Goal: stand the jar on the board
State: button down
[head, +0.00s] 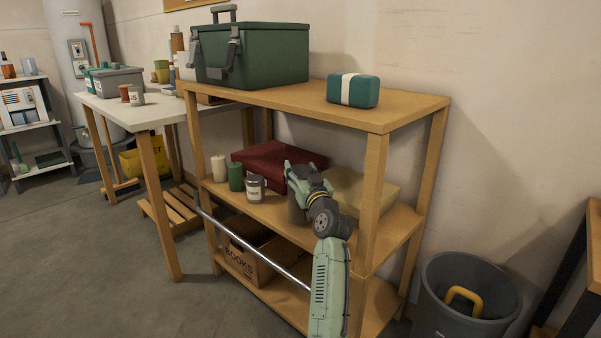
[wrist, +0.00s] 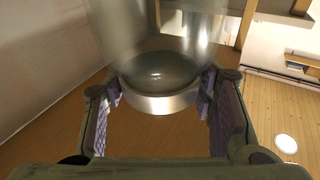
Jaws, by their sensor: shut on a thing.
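A glass jar (wrist: 160,102) with a shiny metal band sits between the padded fingers of my gripper (wrist: 163,112) in the wrist view, the fingers shut on it. In the head view my gripper (head: 300,178) reaches over the middle shelf, and a grey part of the jar (head: 297,209) shows below it, mostly hidden. I cannot tell whether the jar touches the shelf.
On the middle shelf (head: 392,232) stand a dark red box (head: 262,158), a white candle (head: 218,168), a green candle (head: 236,177) and a labelled can (head: 255,188). The upper shelf (head: 408,103) is close above. A shelf post (head: 372,190) stands beside my arm.

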jog(key=shift+f+b, duration=0.65)
jog(key=shift+b, duration=0.05)
jog(key=c, duration=0.9)
grip_release()
jog(key=shift+o, duration=1.4)
jog(key=shift+f, duration=0.15)
jog(key=shift+r+v, duration=0.55)
jog(key=shift+v, duration=2.9)
jog(key=s+a+p, duration=0.4)
jog(key=s+a, duration=0.2)
jog(key=s, duration=0.2)
jog(key=shift+f, duration=0.4)
jog(key=shift+a, duration=0.1)
